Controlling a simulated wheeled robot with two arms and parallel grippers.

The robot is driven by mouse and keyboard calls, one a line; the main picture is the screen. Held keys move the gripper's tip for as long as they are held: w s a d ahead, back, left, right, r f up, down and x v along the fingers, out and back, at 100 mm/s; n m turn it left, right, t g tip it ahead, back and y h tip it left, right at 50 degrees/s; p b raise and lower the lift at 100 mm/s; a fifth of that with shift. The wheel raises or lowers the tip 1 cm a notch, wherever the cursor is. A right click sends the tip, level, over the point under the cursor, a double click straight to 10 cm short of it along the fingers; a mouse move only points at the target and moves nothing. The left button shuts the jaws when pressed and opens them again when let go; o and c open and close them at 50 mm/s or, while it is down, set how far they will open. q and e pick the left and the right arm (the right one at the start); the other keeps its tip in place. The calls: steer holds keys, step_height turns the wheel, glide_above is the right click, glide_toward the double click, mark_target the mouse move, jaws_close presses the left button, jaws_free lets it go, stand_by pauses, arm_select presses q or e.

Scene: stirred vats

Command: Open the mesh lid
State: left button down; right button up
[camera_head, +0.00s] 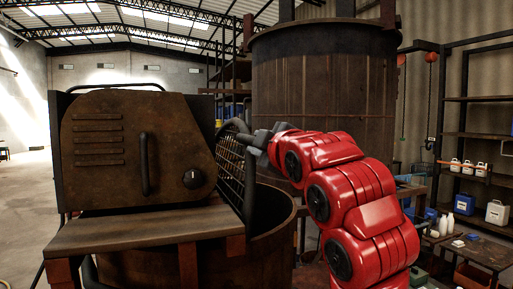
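The mesh lid (231,172) is a dark grid in a thick dark frame. It stands steeply raised, nearly edge-on to me, beside the rusty machine housing. Below it is the open mouth of a rusty round vat (285,222). My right arm is red and comes in from the lower right. Its dark gripper (254,143) is at the upper right edge of the lid's frame and seems to touch it. The fingers are too small and dark to show whether they are shut on the frame. My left gripper is not in view.
The rusty housing (125,150) has a vertical handle and a black knob, with a flat ledge (140,228) in front. A large rusty tank (325,95) stands behind. Shelves and a low table (478,248) with bottles and cans are at the right. Open floor lies at the far left.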

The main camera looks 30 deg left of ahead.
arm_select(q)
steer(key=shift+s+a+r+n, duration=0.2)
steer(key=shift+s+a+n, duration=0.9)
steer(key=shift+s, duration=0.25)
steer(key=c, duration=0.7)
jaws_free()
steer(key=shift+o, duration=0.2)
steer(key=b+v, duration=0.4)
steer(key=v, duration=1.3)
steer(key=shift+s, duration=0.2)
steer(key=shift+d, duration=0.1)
